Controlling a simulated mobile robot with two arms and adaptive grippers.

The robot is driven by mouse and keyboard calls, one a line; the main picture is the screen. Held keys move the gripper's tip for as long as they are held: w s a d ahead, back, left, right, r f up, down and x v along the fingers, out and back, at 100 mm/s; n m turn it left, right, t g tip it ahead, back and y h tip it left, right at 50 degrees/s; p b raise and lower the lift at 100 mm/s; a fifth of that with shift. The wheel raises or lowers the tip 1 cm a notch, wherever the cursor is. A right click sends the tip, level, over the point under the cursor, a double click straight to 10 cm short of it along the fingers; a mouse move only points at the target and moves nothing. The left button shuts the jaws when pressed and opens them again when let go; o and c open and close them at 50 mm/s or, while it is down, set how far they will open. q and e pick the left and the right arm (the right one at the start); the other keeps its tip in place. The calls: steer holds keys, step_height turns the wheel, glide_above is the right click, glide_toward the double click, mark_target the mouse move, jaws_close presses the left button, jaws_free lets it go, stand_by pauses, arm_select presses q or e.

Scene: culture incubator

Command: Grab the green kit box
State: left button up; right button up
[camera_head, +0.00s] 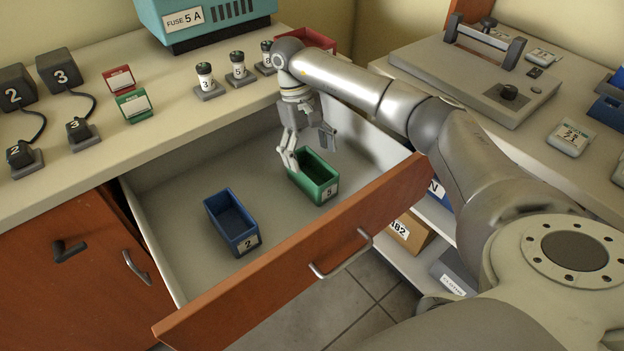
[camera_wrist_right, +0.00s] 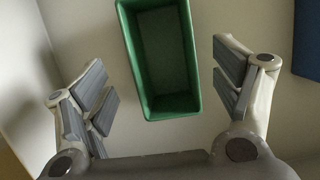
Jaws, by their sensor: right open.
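The green kit box (camera_head: 318,182), an open-topped bin with a label reading 5, stands in the open drawer (camera_head: 170,190). My right gripper (camera_head: 308,148) is over the drawer at the box's back left end, fingers apart and pointing down. In the right wrist view the green box (camera_wrist_right: 160,60) lies between and ahead of the two open fingers of my right gripper (camera_wrist_right: 165,95), with gaps on both sides. No contact with the box shows there. My left gripper is in neither view.
A blue bin (camera_head: 232,222) labelled 2 stands in the drawer, left of the green box. The drawer's wooden front (camera_head: 300,255) with its handle stands between the box and the floor. The counter (camera_head: 140,70) behind holds several small devices.

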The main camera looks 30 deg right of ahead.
mark_target(315, 179)
steer(key=shift+x, duration=3.55)
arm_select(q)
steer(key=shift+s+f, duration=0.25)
arm_select(e)
steer(key=shift+s+a, duration=0.1)
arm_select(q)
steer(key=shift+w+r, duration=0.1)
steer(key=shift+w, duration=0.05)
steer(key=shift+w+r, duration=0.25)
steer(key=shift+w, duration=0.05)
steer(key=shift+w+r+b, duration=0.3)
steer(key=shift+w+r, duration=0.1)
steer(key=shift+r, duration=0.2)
arm_select(e)
steer(key=shift+f, duration=0.15)
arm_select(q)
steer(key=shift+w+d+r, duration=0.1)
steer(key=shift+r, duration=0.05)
